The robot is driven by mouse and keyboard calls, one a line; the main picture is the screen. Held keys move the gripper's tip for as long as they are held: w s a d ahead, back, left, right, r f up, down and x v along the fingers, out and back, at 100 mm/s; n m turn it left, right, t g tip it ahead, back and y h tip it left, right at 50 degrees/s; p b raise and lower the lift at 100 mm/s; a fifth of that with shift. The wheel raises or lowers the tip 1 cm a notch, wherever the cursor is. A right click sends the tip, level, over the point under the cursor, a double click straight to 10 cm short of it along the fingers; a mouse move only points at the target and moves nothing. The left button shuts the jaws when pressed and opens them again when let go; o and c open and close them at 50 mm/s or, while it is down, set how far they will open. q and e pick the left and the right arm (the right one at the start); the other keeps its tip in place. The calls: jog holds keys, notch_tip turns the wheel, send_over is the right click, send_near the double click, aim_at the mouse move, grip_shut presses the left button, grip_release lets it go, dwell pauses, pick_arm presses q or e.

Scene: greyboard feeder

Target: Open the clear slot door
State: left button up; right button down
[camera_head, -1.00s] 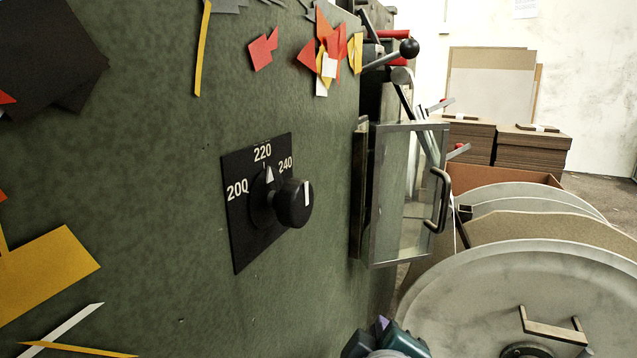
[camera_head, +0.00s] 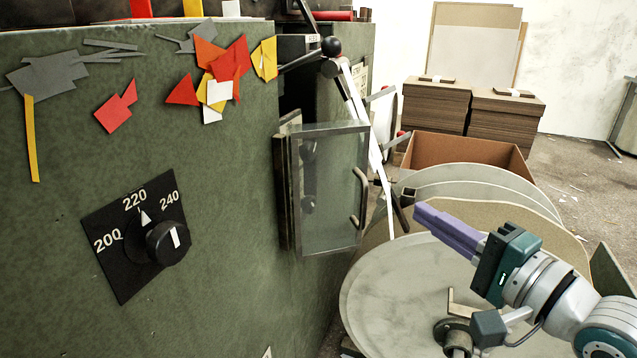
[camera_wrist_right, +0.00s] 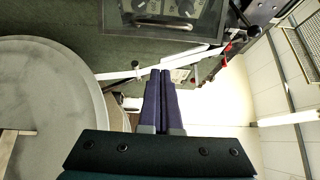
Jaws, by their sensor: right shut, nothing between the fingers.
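The clear slot door (camera_head: 335,190) is a see-through panel in a grey metal frame, at the right edge of the green machine. Its bent bar handle (camera_head: 360,198) is on its right side. Dark knobs show through the panel. I cannot tell whether the door is fully shut. In the right wrist view the clear door (camera_wrist_right: 175,18) is at the top, beyond my fingertips. My right gripper (camera_head: 418,214), with purple fingers, is shut and empty, to the right of the handle and apart from it. Its fingers also show in the wrist view (camera_wrist_right: 160,74). My left gripper is out of view.
A dial knob (camera_head: 168,243) sits on the green machine (camera_head: 225,300). A ball-ended lever (camera_head: 331,46) and a white bar (camera_head: 368,135) are close to the door. Large grey discs (camera_head: 400,290) stand below my right gripper. A brown box (camera_head: 465,150) and board stacks (camera_head: 435,106) are behind.

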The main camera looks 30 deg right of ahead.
aim_at(332, 200)
jog(key=w+b, duration=0.3)
jog(key=w, duration=0.4)
jog(key=a, duration=0.1)
jog(key=s+a+p, duration=0.1)
jog(key=s+a, duration=0.1)
jog(key=a, duration=0.1)
jog(key=shift+p, duration=0.3)
